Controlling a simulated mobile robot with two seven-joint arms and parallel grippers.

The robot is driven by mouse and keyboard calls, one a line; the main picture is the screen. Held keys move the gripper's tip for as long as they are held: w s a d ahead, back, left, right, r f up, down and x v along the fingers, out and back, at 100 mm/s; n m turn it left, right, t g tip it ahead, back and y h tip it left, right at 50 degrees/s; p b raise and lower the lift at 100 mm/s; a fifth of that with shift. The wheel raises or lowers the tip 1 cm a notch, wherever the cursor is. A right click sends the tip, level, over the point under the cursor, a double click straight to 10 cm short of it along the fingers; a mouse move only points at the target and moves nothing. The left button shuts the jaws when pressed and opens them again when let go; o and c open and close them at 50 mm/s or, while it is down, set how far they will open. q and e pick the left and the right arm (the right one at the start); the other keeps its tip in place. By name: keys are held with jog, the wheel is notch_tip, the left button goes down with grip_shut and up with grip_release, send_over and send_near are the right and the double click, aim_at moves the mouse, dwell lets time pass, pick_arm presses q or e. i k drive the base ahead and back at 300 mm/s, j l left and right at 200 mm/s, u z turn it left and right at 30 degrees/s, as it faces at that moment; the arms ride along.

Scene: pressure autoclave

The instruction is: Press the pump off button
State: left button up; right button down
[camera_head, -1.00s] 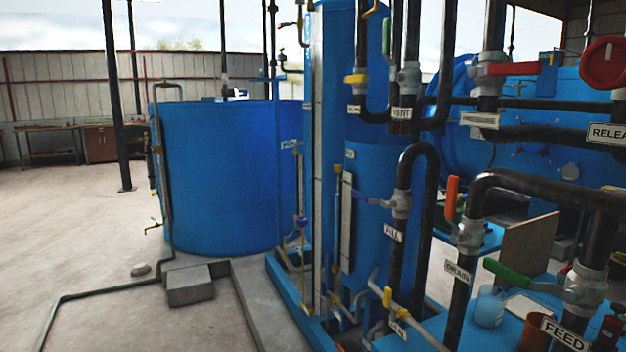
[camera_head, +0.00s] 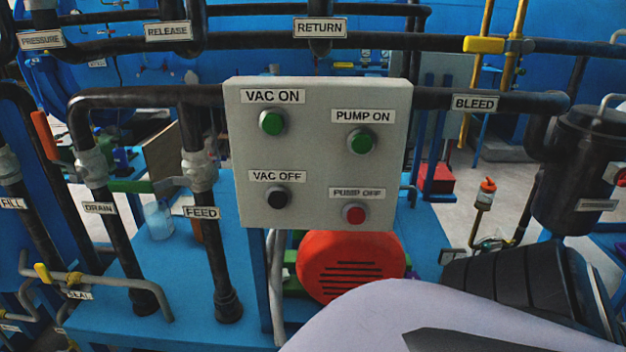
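The pump off button (camera_head: 354,213) is a red round button at the lower right of a light grey control panel (camera_head: 312,150). Its label, PUMP OFF (camera_head: 357,193), sits just above it. A green PUMP ON button (camera_head: 361,141) is above that. On the panel's left are a green VAC ON button (camera_head: 271,122) and a black VAC OFF button (camera_head: 278,197). Part of my own arm fills the bottom right, below the panel and apart from the button. Neither of my grippers shows in the head view.
A red pump motor (camera_head: 350,266) sits under the panel on a blue base (camera_head: 190,262). Black pipes with DRAIN and FEED labels stand to the left. A BLEED pipe (camera_head: 445,99) runs right to a dark canister (camera_head: 580,170). The space in front of the panel's face looks clear.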

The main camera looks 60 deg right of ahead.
aim_at(356, 215)
jog(key=z, duration=1.75)
